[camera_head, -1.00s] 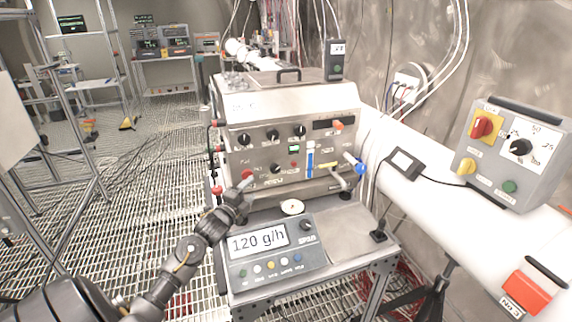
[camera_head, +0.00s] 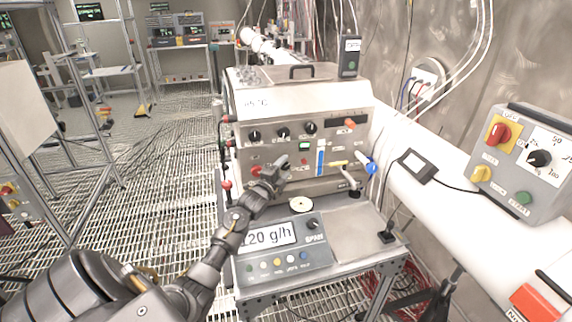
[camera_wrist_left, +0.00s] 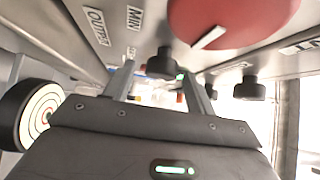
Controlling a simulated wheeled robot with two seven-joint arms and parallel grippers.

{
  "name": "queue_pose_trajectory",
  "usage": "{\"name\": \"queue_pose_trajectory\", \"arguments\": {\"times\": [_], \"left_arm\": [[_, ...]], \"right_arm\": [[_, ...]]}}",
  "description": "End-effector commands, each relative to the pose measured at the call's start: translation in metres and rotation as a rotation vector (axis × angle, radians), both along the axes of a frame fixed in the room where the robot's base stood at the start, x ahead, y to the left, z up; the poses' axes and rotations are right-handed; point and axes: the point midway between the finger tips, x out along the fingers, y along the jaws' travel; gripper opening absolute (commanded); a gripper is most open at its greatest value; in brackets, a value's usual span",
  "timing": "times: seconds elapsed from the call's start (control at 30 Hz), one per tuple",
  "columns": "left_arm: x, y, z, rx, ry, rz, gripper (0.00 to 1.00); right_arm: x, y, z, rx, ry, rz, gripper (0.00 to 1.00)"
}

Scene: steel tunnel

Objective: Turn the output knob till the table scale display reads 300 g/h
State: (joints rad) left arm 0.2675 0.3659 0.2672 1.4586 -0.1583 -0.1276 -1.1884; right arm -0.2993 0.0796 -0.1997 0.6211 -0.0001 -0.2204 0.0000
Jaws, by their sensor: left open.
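The table scale (camera_head: 283,262) stands on the bench in front of the steel machine, and its display (camera_head: 268,236) reads 120 g/h. My left gripper (camera_head: 284,168) is open at the lower left of the machine's front panel and hides part of it. In the left wrist view, a black knob (camera_wrist_left: 162,63) shows between the tips of the open fingers (camera_wrist_left: 159,75), apparently not clasped. A label that seems to read OUTPUT (camera_wrist_left: 97,24) and a MIN label (camera_wrist_left: 134,18) are near it. My right gripper is not in view.
A red knob (camera_head: 256,170) is left of the gripper; it looms large in the wrist view (camera_wrist_left: 235,18). Another black knob (camera_wrist_left: 250,88) is close by. A blue-tipped lever (camera_head: 371,168) sticks out at the panel's right. A grey control box (camera_head: 522,160) sits on the white pipe.

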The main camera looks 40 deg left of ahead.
Motion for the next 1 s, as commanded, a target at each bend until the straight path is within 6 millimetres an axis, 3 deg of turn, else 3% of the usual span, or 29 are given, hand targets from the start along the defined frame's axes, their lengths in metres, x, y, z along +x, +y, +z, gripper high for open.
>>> {"name": "queue_pose_trajectory", "arguments": {"times": [0.2, 0.5, 0.83, 1.0], "left_arm": [[0.017, 0.003, 0.001, 0.000, 0.000, 0.001, 0.56], [0.019, 0.004, 0.001, 0.001, 0.000, 0.000, 0.56], [0.018, 0.004, 0.001, 0.001, 0.000, 0.000, 0.14], [0.018, 0.004, 0.002, 0.005, 0.006, 0.000, 0.11]], "right_arm": [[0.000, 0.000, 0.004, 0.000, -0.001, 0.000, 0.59], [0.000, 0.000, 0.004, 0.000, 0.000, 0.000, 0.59], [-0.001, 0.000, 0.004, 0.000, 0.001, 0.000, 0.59], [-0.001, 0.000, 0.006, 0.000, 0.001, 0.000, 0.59]]}}
